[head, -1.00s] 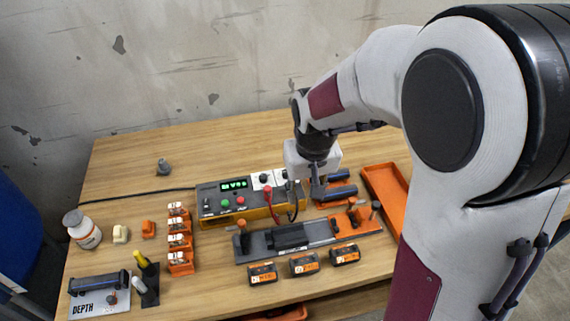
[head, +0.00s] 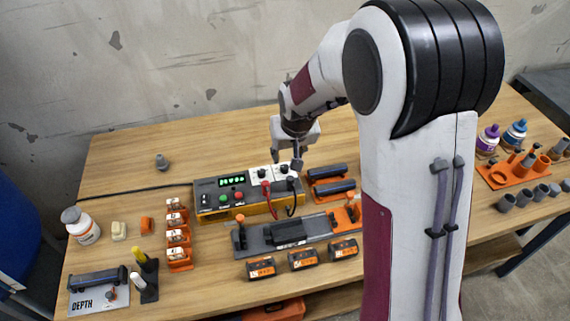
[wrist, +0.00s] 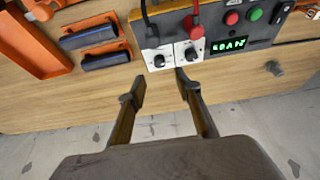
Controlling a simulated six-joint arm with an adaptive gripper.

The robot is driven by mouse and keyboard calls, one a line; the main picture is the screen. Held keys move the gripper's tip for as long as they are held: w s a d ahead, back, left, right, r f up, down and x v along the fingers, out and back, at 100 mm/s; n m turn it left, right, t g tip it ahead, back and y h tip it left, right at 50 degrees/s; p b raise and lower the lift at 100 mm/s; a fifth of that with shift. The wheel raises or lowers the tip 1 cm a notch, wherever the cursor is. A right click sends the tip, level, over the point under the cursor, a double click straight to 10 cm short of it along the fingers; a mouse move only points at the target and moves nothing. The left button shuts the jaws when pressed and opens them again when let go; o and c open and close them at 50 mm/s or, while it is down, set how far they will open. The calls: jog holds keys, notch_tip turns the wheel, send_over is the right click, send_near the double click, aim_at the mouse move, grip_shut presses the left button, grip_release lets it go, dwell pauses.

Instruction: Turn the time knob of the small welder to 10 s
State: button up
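The small welder (head: 240,207) is a yellow and dark box with a green-lit display (head: 231,181), red and green buttons and two knobs on white plates. One knob (head: 265,173) also shows in the wrist view (wrist: 190,53), and the other knob (head: 284,169) shows there too (wrist: 159,60). I cannot read which is the time knob, nor its setting. My gripper (head: 286,164) is open and empty, close to the knob end of the welder. In the wrist view its fingertips (wrist: 157,88) are spread below the two knobs, apart from them.
Red and black cables (head: 267,189) plug into the welder beside the knobs. An orange rack with dark cylinders (head: 331,182) stands close on the right. A clamp fixture (head: 290,233) lies in front, with orange-black blocks (head: 302,259). The table behind the welder is mostly clear.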

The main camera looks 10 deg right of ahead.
aim_at(285, 166)
jog(key=shift+f, duration=0.1)
jog(key=shift+x, duration=3.8)
grip_shut()
